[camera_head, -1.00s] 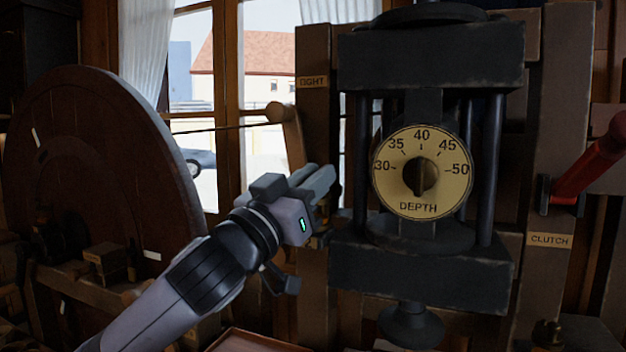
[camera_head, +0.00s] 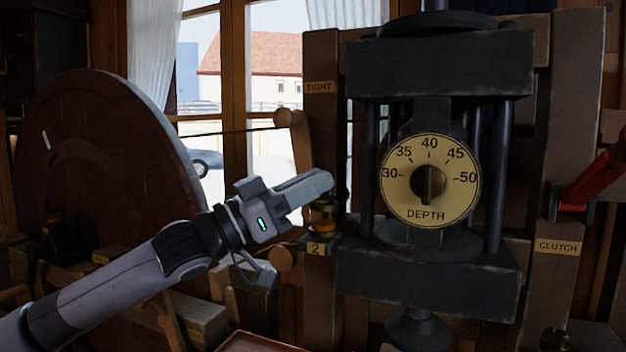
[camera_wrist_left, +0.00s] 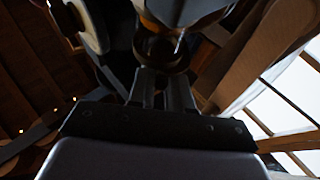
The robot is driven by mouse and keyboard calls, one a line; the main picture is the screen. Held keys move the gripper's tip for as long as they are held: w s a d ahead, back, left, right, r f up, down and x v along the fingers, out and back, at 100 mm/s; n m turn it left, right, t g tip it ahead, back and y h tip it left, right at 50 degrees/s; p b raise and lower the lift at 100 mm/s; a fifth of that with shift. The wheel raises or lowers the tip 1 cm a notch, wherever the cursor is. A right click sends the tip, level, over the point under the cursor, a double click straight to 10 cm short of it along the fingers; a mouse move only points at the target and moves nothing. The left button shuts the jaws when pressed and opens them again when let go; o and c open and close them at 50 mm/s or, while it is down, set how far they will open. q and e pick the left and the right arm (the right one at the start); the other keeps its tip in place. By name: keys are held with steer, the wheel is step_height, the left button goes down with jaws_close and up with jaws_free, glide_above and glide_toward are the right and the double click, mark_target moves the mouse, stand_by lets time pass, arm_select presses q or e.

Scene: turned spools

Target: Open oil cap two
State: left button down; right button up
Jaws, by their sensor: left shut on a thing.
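Oil cup two, a small brass cup (camera_head: 322,216), is fixed to the wooden post just above a plate marked 2 (camera_head: 317,249). My left gripper (camera_head: 322,183) reaches in from the left, and its fingertips are at the top of this cup. Its jaws are shut on the oil cap, which the fingers mostly hide in the head view. In the left wrist view, a dark round piece (camera_wrist_left: 160,52) lies at the fingertips (camera_wrist_left: 162,76); its details are too dark to tell. My right gripper is not in view.
The press with the yellow DEPTH dial (camera_head: 430,181) stands close on the right. A wooden lever (camera_head: 293,132) by the TIGHT label is above my left gripper. A large dark wheel (camera_head: 95,150) stands at left, and a red CLUTCH handle (camera_head: 595,180) at far right.

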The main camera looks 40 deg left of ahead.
arm_select(q)
steer(key=shift+w+a+r+m+g+h+p, duration=0.1)
steer(key=shift+a+m+g+h+p, duration=0.15)
steer(key=shift+m+g+h, duration=0.5)
steer(key=shift+w+a+r+m+g+h+p, duration=0.1)
steer(key=shift+a+m+g+h+p, duration=0.25)
steer(key=shift+h, duration=0.7)
steer(key=shift+f+m+g+h, duration=0.1)
steer(key=shift+m+g+h, duration=0.6)
steer(key=shift+g+h, duration=0.3)
steer(key=shift+w+a+f+m+g+h, duration=0.1)
steer(key=shift+w+a+m+g+h, duration=0.15)
steer(key=shift+m+g+h, duration=1.25)
steer(key=shift+w+a+r+m+g+h, duration=0.1)
steer(key=shift+w+a+m+g+h, duration=0.4)
steer(key=shift+g, duration=1.85)
steer(key=shift+w+d+f+m+g+h, duration=0.15)
steer(key=shift+m+g+h, duration=0.65)
steer(key=shift+m+g, duration=0.85)
steer(key=shift+a+g, duration=0.1)
steer(key=shift+g, duration=0.6)
steer(key=c, duration=1.1)
jaws_free()
steer(key=shift+b+v, duration=0.55)
steer(key=shift+v, duration=3)
